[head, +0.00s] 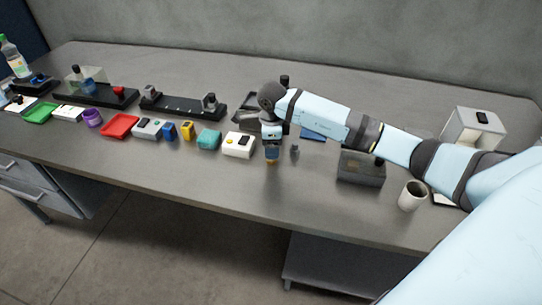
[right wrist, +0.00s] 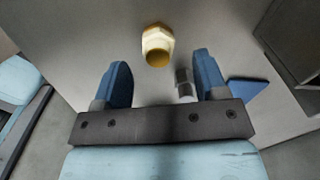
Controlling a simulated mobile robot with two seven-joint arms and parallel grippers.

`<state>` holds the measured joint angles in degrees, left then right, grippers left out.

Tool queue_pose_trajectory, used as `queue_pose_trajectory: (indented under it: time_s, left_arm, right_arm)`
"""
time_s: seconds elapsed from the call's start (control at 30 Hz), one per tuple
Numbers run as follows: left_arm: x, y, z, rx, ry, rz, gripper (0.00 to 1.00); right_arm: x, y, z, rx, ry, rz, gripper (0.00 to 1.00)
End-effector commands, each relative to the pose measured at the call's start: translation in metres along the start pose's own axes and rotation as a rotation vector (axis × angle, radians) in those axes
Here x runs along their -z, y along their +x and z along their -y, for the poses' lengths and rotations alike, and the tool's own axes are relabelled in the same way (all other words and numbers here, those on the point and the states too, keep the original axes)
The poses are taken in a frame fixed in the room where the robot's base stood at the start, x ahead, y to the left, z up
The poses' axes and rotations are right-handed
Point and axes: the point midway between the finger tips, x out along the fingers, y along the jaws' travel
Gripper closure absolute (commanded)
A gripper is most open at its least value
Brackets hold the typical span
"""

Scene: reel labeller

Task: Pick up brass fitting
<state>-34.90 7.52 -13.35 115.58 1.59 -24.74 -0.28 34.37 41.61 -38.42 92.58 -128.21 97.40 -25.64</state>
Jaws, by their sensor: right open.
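The brass fitting (right wrist: 157,45) shows in the right wrist view as a gold piece with a hexagonal collar and a round end. It lies beyond the fingertips, between the lines of the two blue fingers, with no finger touching it. My right gripper (right wrist: 162,62) is open and empty. In the head view the right gripper (head: 272,153) points down over the front middle of the table; the fitting cannot be made out clearly there. My left gripper is not in view.
A small grey part (head: 295,149) stands close to the right gripper; a grey cylinder (right wrist: 183,82) shows near the right finger. A white box with buttons (head: 238,145) is at left, a dark grey box (head: 361,168) and a white cup (head: 412,195) at right. The table front (head: 220,185) is clear.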

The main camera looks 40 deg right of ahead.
Motion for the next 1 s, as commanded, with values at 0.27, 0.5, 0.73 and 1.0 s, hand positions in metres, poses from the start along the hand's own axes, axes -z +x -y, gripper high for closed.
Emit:
queue_pose_trajectory:
  time_s: [0.27,0.5,0.73,1.0]
  left_arm:
    - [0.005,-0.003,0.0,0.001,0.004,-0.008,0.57]
    - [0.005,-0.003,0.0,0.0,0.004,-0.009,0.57]
    - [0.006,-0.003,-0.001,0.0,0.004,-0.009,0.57]
    - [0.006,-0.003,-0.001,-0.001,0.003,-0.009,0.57]
  right_arm:
    - [-0.004,0.038,-0.002,-0.003,0.001,0.001,0.34]
    - [-0.003,0.042,-0.002,-0.001,0.001,0.0,0.34]
    - [-0.003,0.041,-0.002,-0.002,0.001,0.0,0.78]
    - [-0.003,0.041,-0.002,-0.001,0.001,0.001,0.87]
